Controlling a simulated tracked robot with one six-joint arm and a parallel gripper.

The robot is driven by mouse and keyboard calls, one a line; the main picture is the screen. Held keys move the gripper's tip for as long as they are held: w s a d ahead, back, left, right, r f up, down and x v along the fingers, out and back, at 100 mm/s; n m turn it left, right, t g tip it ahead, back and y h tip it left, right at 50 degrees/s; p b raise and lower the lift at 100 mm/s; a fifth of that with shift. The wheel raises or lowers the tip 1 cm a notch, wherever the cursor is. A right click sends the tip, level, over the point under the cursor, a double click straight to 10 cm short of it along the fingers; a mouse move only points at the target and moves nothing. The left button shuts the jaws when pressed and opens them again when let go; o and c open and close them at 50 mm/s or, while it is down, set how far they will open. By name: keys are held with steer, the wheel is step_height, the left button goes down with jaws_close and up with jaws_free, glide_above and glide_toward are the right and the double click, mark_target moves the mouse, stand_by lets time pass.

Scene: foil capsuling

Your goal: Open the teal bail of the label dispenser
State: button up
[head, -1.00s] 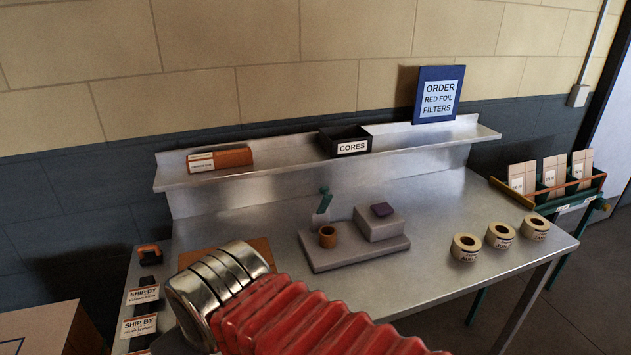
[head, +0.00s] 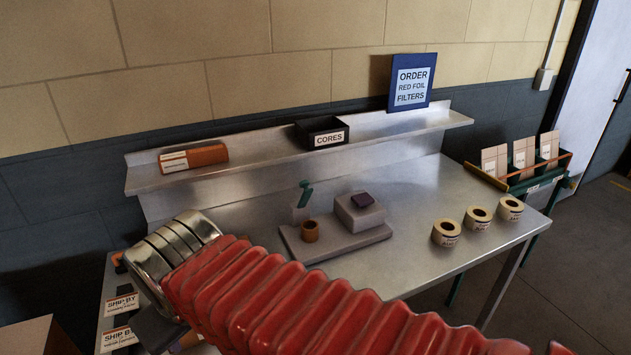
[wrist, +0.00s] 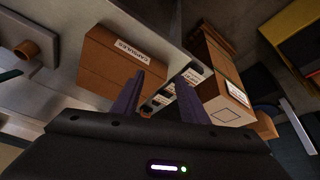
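In the wrist view the dispenser base (wrist: 62,18) is cut off at the upper left, and a teal piece shows at the left edge. My gripper (wrist: 163,82) has two purple fingers apart with nothing between them. It is away from the dispenser, to its left in the head view, where my arm mostly hides it.
A brown carton marked CAPSULES (wrist: 110,62) is close to my fingers. Another carton (wrist: 226,98) is beyond them. Label rolls (head: 478,218) stand at the bench's right. A shelf (head: 255,164) with a CORES bin (head: 322,133) runs behind the dispenser. Bench between dispenser and rolls is clear.

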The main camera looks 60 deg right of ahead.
steer(key=w+d+m+g+h, duration=0.4)
steer(key=w+d, duration=0.2)
steer(key=d, duration=0.7)
steer(key=w+d+f+m+g+h, duration=0.1)
steer(key=w+d+m+g+h, duration=0.3)
steer(key=d, duration=0.9)
steer(key=w+d+f+m+g+h, duration=0.1)
steer(key=w+d+m+g+h, duration=0.3)
steer(key=w+d, duration=0.4)
steer(key=d+g+h, duration=0.1)
steer(key=d+h, duration=0.1)
steer(key=d, duration=0.2)
steer(key=shift+w+d+g, duration=0.25)
steer(key=shift+d+g, duration=0.15)
steer(key=shift+s+d+f, duration=0.1)
steer(key=x, duration=1.3)
steer(key=shift+d+r, duration=0.25)
steer(key=shift+d, duration=0.05)
steer(key=shift+c, duration=0.2)
steer(key=shift+f, duration=0.1)
jaws_close()
